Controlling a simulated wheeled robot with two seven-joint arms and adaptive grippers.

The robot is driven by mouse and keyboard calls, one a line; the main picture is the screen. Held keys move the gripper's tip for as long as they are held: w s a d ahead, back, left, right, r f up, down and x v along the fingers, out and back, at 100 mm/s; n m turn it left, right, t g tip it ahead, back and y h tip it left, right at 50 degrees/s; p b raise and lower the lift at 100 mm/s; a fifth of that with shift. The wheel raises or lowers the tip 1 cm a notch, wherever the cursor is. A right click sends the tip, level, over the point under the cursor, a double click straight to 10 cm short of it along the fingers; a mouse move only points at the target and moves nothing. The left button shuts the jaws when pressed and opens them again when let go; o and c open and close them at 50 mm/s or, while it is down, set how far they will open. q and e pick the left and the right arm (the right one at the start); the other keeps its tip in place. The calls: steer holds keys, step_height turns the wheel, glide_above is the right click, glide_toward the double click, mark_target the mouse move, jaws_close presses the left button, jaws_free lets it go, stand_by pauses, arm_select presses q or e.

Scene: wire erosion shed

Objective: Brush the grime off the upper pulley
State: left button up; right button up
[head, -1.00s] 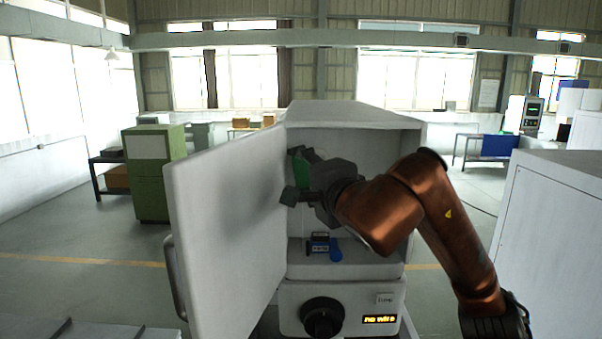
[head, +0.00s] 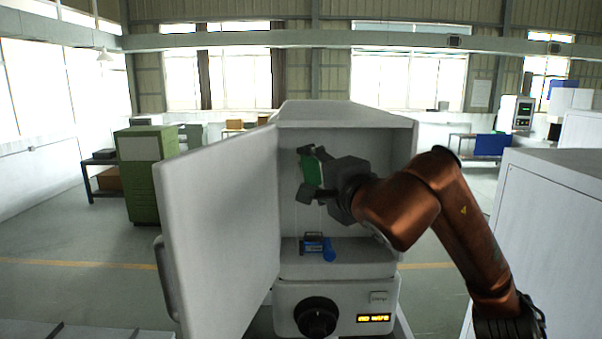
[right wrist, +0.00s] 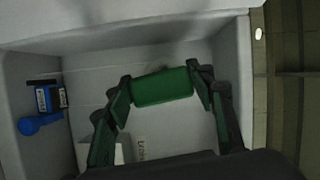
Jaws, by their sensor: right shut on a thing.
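My right gripper (head: 306,172) is inside the open white cabinet, in its upper part. It is shut on a green block-like piece (head: 314,168), which I take for the brush's handle. In the right wrist view, the green piece (right wrist: 162,87) sits crosswise between the two fingers; no bristles show. A faint greyish smudge (right wrist: 187,64) on the wall just beyond it may be the upper pulley or its grime; I cannot tell. The pulley is not clearly visible in the head view. My left gripper is not in view.
The cabinet door (head: 215,225) stands open on the left, close to the gripper. A small dark and blue device (head: 312,243) with a round blue part (head: 330,254) is on the chamber floor. A black knob (head: 316,316) and lit display (head: 374,318) are below.

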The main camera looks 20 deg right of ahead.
steer(key=shift+s+d, duration=0.1)
steer(key=shift+d, duration=0.7)
steer(key=shift+a+r+p, duration=0.1)
steer(key=shift+a+p, duration=0.15)
steer(key=shift+p, duration=0.15)
steer(key=shift+w+a+r+p, duration=0.1)
steer(key=shift+w+a+p, duration=0.1)
steer(key=shift+a, duration=0.4)
steer(key=shift+w+a+r+p, duration=0.1)
steer(key=shift+w+a+p, duration=0.1)
steer(key=shift+a, duration=0.4)
steer(key=shift+s+d+b, duration=0.15)
steer(key=shift+s+d, duration=0.1)
steer(key=shift+d, duration=0.6)
steer(key=shift+s+d+b, duration=0.15)
steer(key=shift+s+d, duration=0.05)
steer(key=shift+d, duration=0.6)
steer(key=shift+w+a+p, duration=0.2)
steer(key=shift+a+p, duration=0.1)
steer(key=shift+a, duration=0.6)
steer(key=shift+w+a+p, duration=0.2)
steer(key=shift+a+p, duration=0.1)
steer(key=shift+a, duration=0.55)
steer(key=shift+w+a, duration=0.35)
steer(key=shift+a, duration=0.55)
